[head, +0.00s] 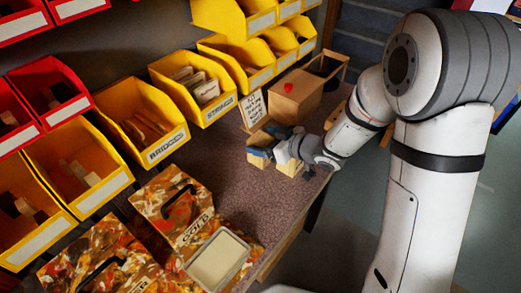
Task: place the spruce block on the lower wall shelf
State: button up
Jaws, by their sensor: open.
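Pale wooden pieces show around my gripper (268,152) on the bench, one pale piece (257,158) to its left and another pale piece (290,168) to its right. I cannot tell which of them is the spruce block or whether they are one object. My gripper is low over them with its dark fingers open, and the wrist hides part of the wood. Whether the fingers touch the wood is not clear. I cannot make out a lower wall shelf in this view.
Yellow bins, including one labelled BRIDGES (140,120), line the wall side, with red bins (48,90) at the left. Patterned cases (172,190) and a pale tray (216,262) fill the near bench (215,165).

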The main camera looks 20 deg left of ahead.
jog(key=shift+a, duration=0.15)
jog(key=shift+w, duration=0.1)
jog(key=c, duration=1.2)
jog(key=shift+c, duration=0.2)
